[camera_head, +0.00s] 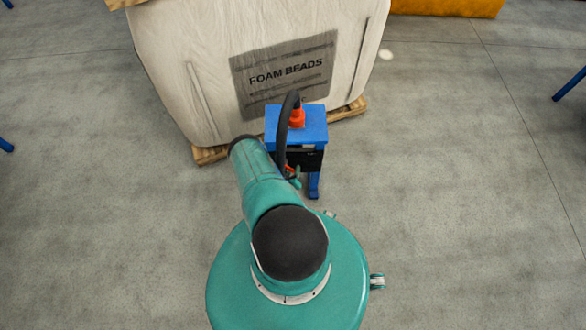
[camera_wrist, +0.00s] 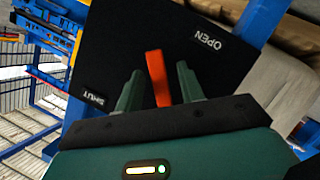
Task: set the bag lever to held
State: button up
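An orange lever (camera_wrist: 157,78) stands in front of a black plate (camera_wrist: 205,70) in the wrist view. The plate reads OPEN at upper right and SHUT at lower left; I see no mark reading held. The lever lies between the two labels. My gripper (camera_wrist: 159,85) is open, with one green finger on each side of the lever and gaps showing. The lever's lower end is hidden behind my gripper body. In the head view a bit of orange (camera_head: 290,168) shows beside my gripper (camera_head: 295,181), mostly hidden by my arm.
A large pale bag (camera_head: 210,65) marked FOAM BEADS sits on a wooden pallet (camera_head: 348,110). A blue stand (camera_head: 314,130) with a red-orange fitting (camera_head: 297,117) stands before it. Blue frame parts (camera_wrist: 95,12) show in the wrist view.

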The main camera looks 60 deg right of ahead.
jog(key=shift+d, duration=0.25)
grip_shut()
dwell(0.3)
jog(key=n, duration=0.1)
jog(key=s+r+n+g+h, duration=0.1)
jog(key=shift+d+n, duration=0.25)
jog(key=shift+n, duration=0.05)
jog(key=shift+r+n, duration=0.25)
jog(key=shift+n, duration=0.15)
